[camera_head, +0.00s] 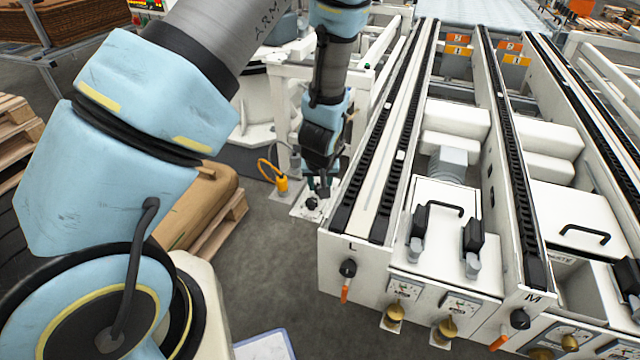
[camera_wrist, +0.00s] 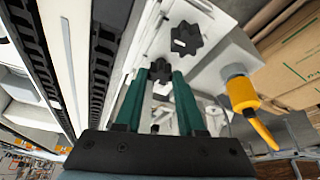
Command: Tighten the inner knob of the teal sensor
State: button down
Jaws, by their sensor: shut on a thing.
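My gripper (camera_wrist: 158,78) has two dark green fingers, and their tips are on either side of a small black knob (camera_wrist: 160,70), shut on it. A second black star-shaped knob (camera_wrist: 186,39) is beyond the tips in the wrist view, on a white bracket (camera_wrist: 205,20). In the head view my gripper (camera_head: 319,190) points down beside the left end of the conveyor frame, with a black knob (camera_head: 311,204) just below it. I cannot make out a teal sensor body apart from the green fingers.
A yellow-orange plug (camera_head: 282,184) with a cable stands close left of my gripper; it also shows in the wrist view (camera_wrist: 241,94). The conveyor frame (camera_head: 345,247) is close on the right. Floor in front is clear.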

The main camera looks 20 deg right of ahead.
jog(key=m, duration=0.2)
jog(key=m+h, duration=0.1)
jog(key=m, duration=0.1)
jog(key=shift+w+a+g, duration=0.15)
jog(key=shift+a+g, duration=0.05)
jog(key=shift+g, duration=0.2)
jog(key=m, duration=0.2)
jog(key=m+g+h+p, duration=0.1)
jog(key=m, duration=0.1)
jog(key=shift+w+r+m, duration=0.15)
jog(key=shift+m, duration=0.15)
jog(key=m+g+p, duration=0.1)
jog(key=m+p, duration=0.1)
jog(key=p, duration=0.1)
jog(key=m+g+h+p, duration=0.1)
jog(key=m+p, duration=0.2)
jog(key=shift+w+r, duration=0.1)
jog(key=shift+r, duration=0.05)
jog(key=m+g+p, duration=0.1)
jog(key=m+p, duration=0.1)
jog(key=p, duration=0.1)
jog(key=shift+w, duration=0.1)
jog(key=shift+f+m+p, duration=0.2)
jog(key=shift+m+p, duration=0.3)
jog(key=shift+p, duration=0.1)
jog(key=shift+f, duration=0.1)
